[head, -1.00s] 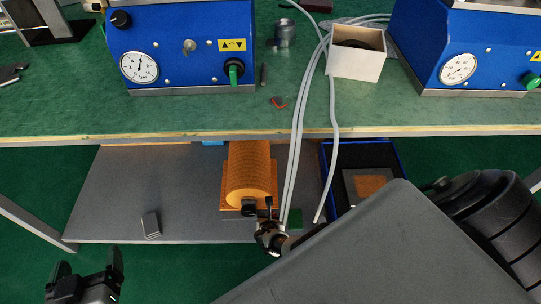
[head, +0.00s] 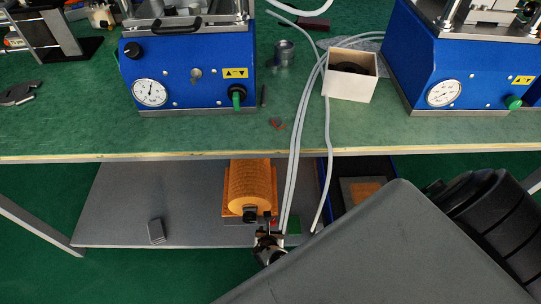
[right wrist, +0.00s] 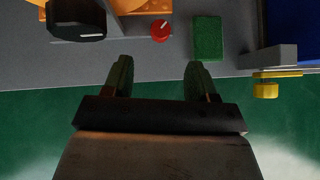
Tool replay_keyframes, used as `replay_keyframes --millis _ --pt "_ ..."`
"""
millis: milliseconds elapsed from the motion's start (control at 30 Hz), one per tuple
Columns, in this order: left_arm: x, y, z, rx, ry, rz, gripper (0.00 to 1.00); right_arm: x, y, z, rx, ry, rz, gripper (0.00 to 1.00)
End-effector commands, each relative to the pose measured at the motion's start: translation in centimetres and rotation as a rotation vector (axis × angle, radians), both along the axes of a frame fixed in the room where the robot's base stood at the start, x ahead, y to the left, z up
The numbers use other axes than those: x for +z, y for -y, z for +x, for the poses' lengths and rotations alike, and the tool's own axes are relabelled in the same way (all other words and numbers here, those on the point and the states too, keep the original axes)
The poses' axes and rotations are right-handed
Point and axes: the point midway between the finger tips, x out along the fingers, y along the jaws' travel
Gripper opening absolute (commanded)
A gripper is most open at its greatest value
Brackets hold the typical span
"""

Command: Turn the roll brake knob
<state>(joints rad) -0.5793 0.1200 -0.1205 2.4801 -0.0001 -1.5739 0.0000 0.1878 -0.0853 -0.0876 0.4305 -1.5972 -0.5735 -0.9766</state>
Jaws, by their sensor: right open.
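An orange roll (head: 250,185) lies in an orange holder on the grey lower shelf. A black knob (head: 250,215) sits at its front end. In the right wrist view the black knob (right wrist: 77,18) is at the upper left and carries a white line. My right gripper (head: 268,238) is in front of the shelf, just right of and below the knob. In the right wrist view its two fingers (right wrist: 157,78) are apart with nothing between them. The knob lies beyond and left of the fingertips, apart from them. My left gripper is out of view.
A small red knob (right wrist: 160,30) and a green block (right wrist: 207,40) lie beyond the fingers. Grey cables (head: 297,145) hang over the bench edge close to my right gripper. A blue bin (head: 391,170) stands on the right.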

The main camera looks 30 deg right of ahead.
Motion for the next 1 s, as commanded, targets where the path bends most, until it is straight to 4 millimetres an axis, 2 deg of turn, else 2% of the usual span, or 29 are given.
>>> replay_keyframes --millis 367,467,533,667,733,900,1000 --pt "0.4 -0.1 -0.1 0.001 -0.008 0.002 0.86 0.3 -0.3 -0.4 -0.001 0.000 0.001 0.58" --pt "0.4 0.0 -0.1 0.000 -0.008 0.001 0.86 0.5 -0.1 -0.3 -0.016 0.008 0.004 0.43" --pt "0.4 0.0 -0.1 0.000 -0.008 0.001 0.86 1.0 0.4 -0.2 -0.065 0.039 0.016 0.43" --pt "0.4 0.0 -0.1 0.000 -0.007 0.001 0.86 3.0 2.3 0.0 -0.274 0.163 0.077 0.43" --pt "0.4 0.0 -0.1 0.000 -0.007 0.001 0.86 4.7 3.6 -0.2 -0.434 0.255 0.135 0.43" --pt "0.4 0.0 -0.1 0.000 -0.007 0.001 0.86 9.1 5.8 -1.7 -0.823 0.460 0.317 0.43" --pt "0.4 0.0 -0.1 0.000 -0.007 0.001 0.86 11.8 6.3 -3.0 -1.035 0.553 0.444 0.43"
